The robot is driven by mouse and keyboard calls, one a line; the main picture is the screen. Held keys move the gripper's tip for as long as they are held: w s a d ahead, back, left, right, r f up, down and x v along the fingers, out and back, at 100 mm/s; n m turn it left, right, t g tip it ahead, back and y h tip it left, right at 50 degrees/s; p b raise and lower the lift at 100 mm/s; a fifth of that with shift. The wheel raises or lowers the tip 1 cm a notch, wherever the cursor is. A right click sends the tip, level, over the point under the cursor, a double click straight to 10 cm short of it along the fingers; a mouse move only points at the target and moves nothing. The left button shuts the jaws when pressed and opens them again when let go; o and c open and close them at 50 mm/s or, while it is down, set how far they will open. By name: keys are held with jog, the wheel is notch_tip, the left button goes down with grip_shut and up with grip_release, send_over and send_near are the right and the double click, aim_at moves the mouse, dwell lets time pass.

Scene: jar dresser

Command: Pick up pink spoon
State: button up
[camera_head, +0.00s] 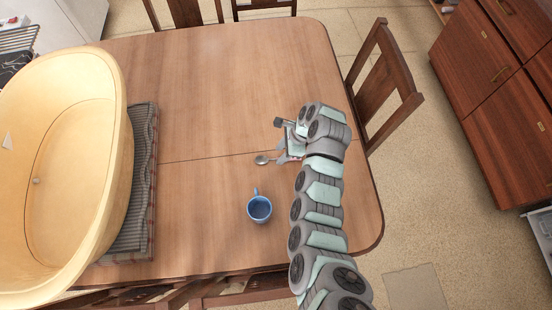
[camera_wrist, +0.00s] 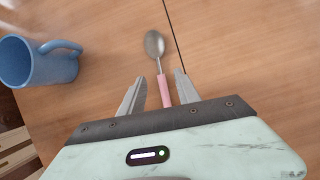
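The pink spoon (camera_wrist: 165,91) lies on the wooden table, with a metal bowl end and a pink handle. In the wrist view its handle runs between the two fingers of my gripper (camera_wrist: 153,92), and its bowl points away from the gripper. The fingers are apart, with a gap on each side of the handle. In the head view the spoon's bowl (camera_head: 262,160) shows left of my gripper (camera_head: 281,153), and much of its handle is hidden by the gripper. I cannot tell the exact height of the fingers above the table.
A blue mug (camera_head: 259,209) stands on the table (camera_head: 215,80) near the spoon; it is at the upper left in the wrist view (camera_wrist: 40,65). A large yellow tub (camera_head: 110,175) and a dark rack (camera_head: 143,200) fill the table's left side. Chairs surround the table.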

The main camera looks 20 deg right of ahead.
aim_at(260, 160)
jog(key=shift+x, duration=1.55)
jog(key=shift+d+f, duration=0.15)
jog(key=shift+c, duration=0.2)
grip_shut()
